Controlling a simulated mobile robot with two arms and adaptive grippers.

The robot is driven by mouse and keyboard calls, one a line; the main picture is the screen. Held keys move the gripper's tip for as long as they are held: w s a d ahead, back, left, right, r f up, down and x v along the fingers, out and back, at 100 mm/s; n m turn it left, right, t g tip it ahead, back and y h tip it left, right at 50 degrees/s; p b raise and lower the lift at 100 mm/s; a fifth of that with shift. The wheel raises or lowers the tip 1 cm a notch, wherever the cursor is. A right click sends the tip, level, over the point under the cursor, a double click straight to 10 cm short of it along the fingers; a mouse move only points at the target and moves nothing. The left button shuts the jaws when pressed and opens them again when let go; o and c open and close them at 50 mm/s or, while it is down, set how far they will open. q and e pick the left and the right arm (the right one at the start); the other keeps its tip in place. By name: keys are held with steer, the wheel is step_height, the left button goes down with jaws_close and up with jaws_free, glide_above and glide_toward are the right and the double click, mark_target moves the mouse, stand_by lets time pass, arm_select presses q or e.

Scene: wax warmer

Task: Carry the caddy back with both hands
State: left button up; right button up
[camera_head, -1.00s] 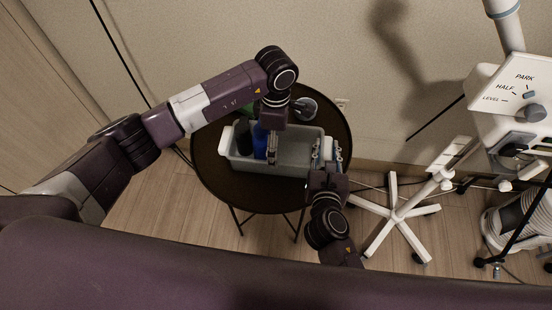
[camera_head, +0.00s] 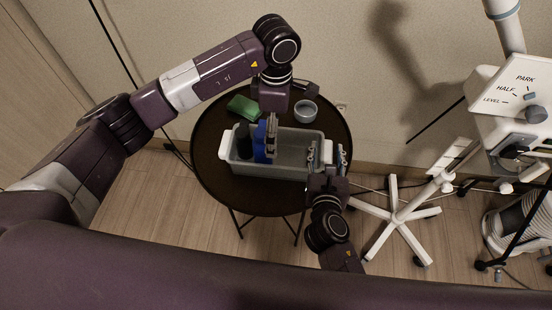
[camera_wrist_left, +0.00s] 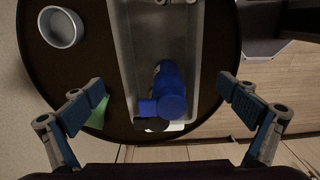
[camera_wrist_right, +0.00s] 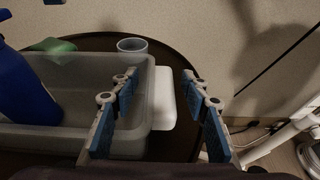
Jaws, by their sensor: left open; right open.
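The caddy (camera_head: 285,172) is a grey open bin with pale handles at its ends, standing on a round dark table. It holds a blue bottle (camera_head: 260,143) and a dark bottle (camera_head: 243,141) in its left part. My left gripper (camera_head: 271,138) is open and empty above the caddy near the blue bottle. The left wrist view shows its fingers wide apart, with the bottles and left handle (camera_wrist_left: 179,127) between them. My right gripper (camera_head: 326,155) is open at the right end. In the right wrist view its fingers lie either side of the right handle (camera_wrist_right: 163,98), not closed on it.
A green cloth or sponge (camera_head: 243,107) and a small grey bowl (camera_head: 305,111) lie on the table (camera_head: 212,170) behind the caddy. A white wheeled stand (camera_head: 398,215) is close on the right. The wall is behind the table.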

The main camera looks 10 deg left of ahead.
steer(key=shift+s, duration=0.1)
arm_select(q)
step_height(320, 180, up, 4)
steer(key=shift+r, duration=0.25)
arm_select(e)
steer(key=v, duration=1.2)
